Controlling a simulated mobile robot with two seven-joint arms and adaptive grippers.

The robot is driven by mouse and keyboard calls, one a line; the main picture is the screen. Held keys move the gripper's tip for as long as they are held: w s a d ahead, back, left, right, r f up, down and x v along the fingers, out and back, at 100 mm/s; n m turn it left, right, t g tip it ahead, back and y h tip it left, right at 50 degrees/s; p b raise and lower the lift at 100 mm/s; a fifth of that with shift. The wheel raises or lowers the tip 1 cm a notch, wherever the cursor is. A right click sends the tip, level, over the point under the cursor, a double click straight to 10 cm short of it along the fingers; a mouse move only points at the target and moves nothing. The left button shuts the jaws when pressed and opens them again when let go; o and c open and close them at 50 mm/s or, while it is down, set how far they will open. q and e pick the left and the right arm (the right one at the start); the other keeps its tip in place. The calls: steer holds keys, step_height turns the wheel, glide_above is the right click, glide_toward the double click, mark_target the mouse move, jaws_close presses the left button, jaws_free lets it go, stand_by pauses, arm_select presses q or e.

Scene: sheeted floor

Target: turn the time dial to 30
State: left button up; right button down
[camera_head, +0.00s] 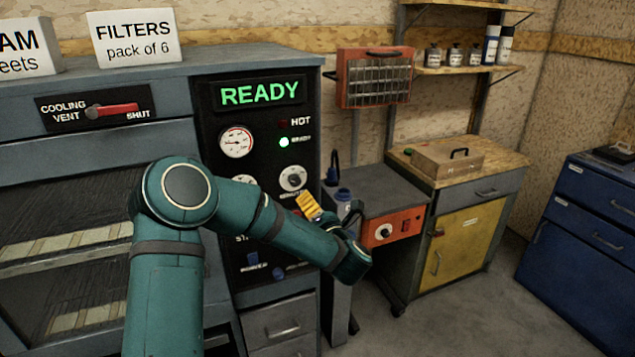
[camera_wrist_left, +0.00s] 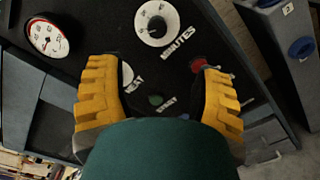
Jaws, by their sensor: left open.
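The time dial is a round white knob on the black control panel, marked MINUTES in the left wrist view (camera_wrist_left: 157,22). It shows in the head view (camera_head: 292,177) below the green lamp. Its exact setting is too small to read. My left gripper (camera_head: 308,205) has yellow fingers and is just below and right of the dial in the head view. In the left wrist view its fingers (camera_wrist_left: 158,92) are spread with nothing between them. The dial lies beyond the fingertips, apart from them. My right gripper is in neither view.
The panel has a READY display (camera_head: 260,93), a gauge (camera_head: 236,142), a red button (camera_wrist_left: 198,64) and a green START button (camera_wrist_left: 155,100). My left arm hides part of the panel. A red-fronted unit (camera_head: 393,230) stands to the right. Bare floor (camera_head: 470,310) lies at lower right.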

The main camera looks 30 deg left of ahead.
mark_target(296, 183)
arm_select(q)
steer(key=x, duration=1.4)
steer(key=shift+s+r, duration=0.1)
steer(key=shift+s, duration=0.05)
jaws_close()
